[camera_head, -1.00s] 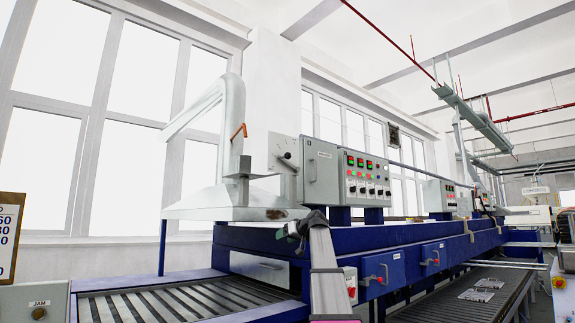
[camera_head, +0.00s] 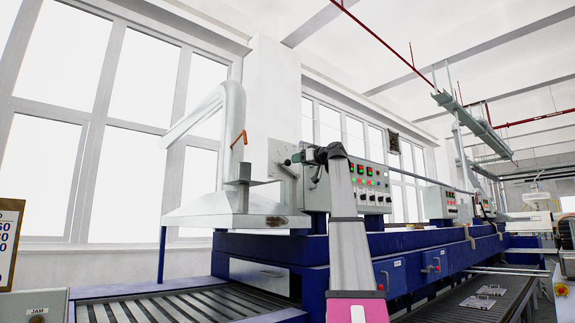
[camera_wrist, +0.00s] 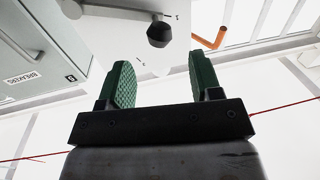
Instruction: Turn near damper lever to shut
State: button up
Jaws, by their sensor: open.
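A pale plate (camera_head: 279,153) stands beside the hood's duct. On it is a short lever with a dark knob (camera_head: 287,163), which seems to be the near damper lever. In the wrist view the dark knob (camera_wrist: 160,34) sits beyond my fingertips, close to the middle between them, with small marks on the plate around it. My gripper (camera_head: 298,157) is just right of the plate in the head view. In the wrist view my gripper (camera_wrist: 160,75) has two green fingers apart with nothing between them.
An orange handle (camera_head: 239,138) is on the white duct; it also shows in the wrist view (camera_wrist: 211,38). A grey control box (camera_head: 372,180), partly behind my arm, stands right of the plate. The white hood (camera_head: 200,213) and blue machine frame (camera_head: 260,246) lie below.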

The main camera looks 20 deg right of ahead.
aim_at(287, 163)
jog(key=x, duration=0.7)
jog(key=shift+w+a, duration=0.15)
jog(key=shift+w, duration=0.15)
